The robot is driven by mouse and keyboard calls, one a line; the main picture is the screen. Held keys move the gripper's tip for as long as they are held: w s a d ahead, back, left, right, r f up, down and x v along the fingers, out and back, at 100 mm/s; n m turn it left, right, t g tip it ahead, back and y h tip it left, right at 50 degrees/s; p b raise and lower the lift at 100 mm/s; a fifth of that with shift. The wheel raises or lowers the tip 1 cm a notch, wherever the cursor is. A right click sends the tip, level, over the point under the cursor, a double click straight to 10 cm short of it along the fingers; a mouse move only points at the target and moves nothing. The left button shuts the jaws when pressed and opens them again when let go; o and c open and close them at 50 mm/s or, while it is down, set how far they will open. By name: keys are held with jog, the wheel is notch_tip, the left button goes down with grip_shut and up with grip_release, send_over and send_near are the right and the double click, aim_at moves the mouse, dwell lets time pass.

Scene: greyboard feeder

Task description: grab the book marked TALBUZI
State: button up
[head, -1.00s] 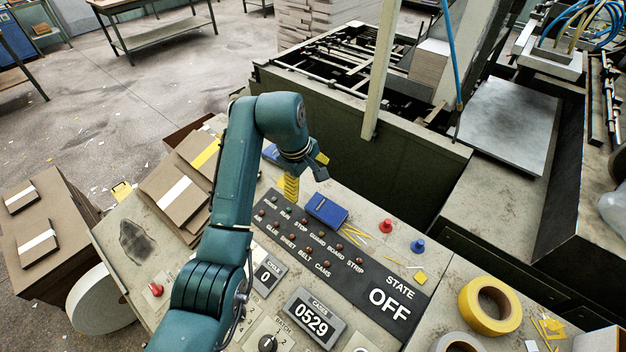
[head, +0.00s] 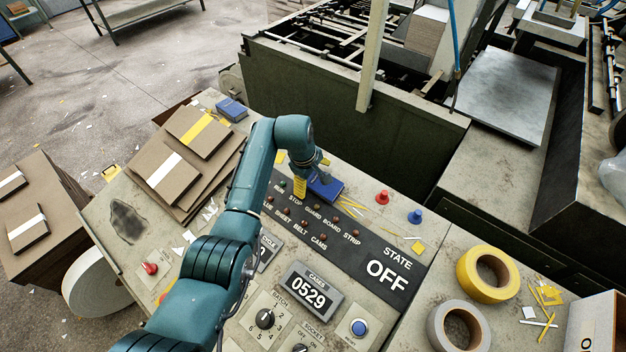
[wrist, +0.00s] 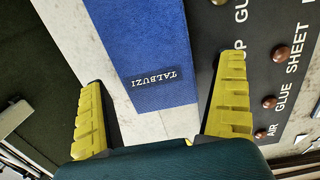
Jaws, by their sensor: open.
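The blue book marked TALBUZI (wrist: 160,75) lies on the control panel; its white lettering appears upside down in the wrist view. In the head view this book (head: 329,188) is partly hidden by my gripper (head: 311,176). My gripper also shows in the wrist view (wrist: 163,78), open, with one yellow ridged finger on each side of the book's near end. The left finger is clearly apart from the book; the right one is closer, and I cannot tell whether it touches. The fingers' height above the panel is unclear.
Another blue book (head: 231,109) lies at the panel's far left corner, by stacked greyboard (head: 188,160). Red (head: 382,197) and blue (head: 414,216) buttons stand right of the TALBUZI book, near yellow strips. A yellow tape roll (head: 462,280) is further right.

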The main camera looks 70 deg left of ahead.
aim_at(314, 190)
jog(key=shift+f, duration=0.2)
jog(key=c, duration=1.3)
jog(key=p, duration=0.2)
jog(key=shift+s+d+r+p, duration=0.1)
jog(key=shift+d+r+p, duration=0.2)
jog(key=shift+d+p, duration=0.1)
jog(key=shift+c, duration=0.3)
jog(key=d+p, duration=0.1)
jog(key=p, duration=0.1)
jog(key=s+d+p, duration=0.1)
jog(key=d+p, duration=0.1)
jog(key=shift+s+p, duration=0.1)
jog(key=shift+p, duration=0.3)
jog(key=shift+s+d+f+p, duration=0.15)
jog(key=shift+d+f+p, duration=0.15)
jog(key=shift+d+p, duration=0.15)
jog(key=o, duration=1.3)
jog(key=shift+o, duration=0.2)
